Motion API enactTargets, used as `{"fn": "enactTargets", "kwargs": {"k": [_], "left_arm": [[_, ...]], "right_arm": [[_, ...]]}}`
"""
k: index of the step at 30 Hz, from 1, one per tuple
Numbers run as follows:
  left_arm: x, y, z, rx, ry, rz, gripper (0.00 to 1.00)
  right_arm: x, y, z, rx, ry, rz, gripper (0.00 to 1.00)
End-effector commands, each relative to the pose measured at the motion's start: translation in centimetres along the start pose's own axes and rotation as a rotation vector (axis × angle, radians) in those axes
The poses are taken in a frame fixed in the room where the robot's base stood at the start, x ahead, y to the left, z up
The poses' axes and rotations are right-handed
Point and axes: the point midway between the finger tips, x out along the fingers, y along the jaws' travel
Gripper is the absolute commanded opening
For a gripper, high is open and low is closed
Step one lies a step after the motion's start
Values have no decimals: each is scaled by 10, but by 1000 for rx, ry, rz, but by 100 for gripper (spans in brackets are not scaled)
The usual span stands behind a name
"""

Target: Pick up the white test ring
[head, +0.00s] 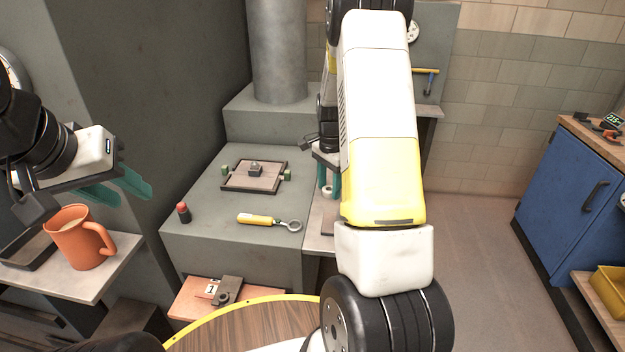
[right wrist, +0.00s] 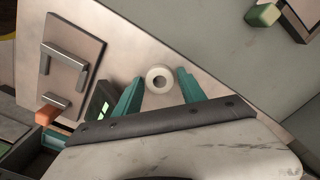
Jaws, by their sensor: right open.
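In the head view the ring (head: 327,191) shows small beneath my right gripper (head: 329,180), partly hidden by my own right arm. My left gripper (head: 122,188) is at the left, its teal fingers apart and empty, above and behind an orange mug.
The orange mug (head: 78,238) stands on a left shelf (head: 112,272). On the grey block (head: 205,205) are a framed plate (head: 240,178), a yellow-handled tool (head: 262,220) and a red-topped piece (head: 183,212). A plate with metal handles (right wrist: 75,62) lies beside the ring.

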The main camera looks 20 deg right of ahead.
Motion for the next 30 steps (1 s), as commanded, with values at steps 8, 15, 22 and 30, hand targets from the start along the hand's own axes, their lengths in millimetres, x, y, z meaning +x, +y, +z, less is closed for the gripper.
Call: {"fn": "enactTargets", "kwargs": {"k": [8, 15, 22, 30], "left_arm": [[0, 0, 0, 0, 0, 0, 36], [0, 0, 0, 0, 0, 0, 36], [0, 0, 0, 0, 0, 0, 36], [0, 0, 0, 0, 0, 0, 36]], "right_arm": [[0, 0, 0, -1, 0, 0, 30], [0, 0, 0, -1, 0, 0, 0], [-2, 0, 0, -1, 0, -1, 0], [-28, -1, 0, -2, 1, -2, 0]]}}
